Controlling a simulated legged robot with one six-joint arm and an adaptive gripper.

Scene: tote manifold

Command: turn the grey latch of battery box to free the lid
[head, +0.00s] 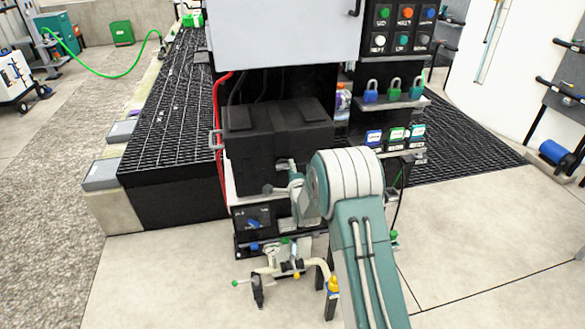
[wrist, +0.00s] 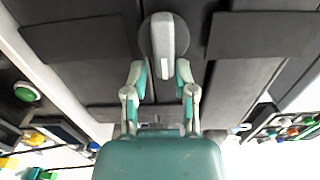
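The black battery box (head: 262,146) stands on a shelf of the rack in the head view, with its lid on. In the wrist view its dark front (wrist: 80,75) fills much of the picture. The grey latch (wrist: 166,42) is a long bar on a dark round base, pointing up and down in the picture. My gripper (wrist: 160,70) is open, with one fingertip on each side of the latch's lower end. Narrow gaps show between fingers and latch. In the head view my gripper (head: 283,178) is at the box front, and my arm hides part of it.
Coloured padlocks (head: 393,90) and a button panel (head: 403,28) are right of the box. A red hose (head: 216,115) runs along its left. A valve assembly (head: 275,268) sits low in front. Open floor (head: 160,280) lies at the front left.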

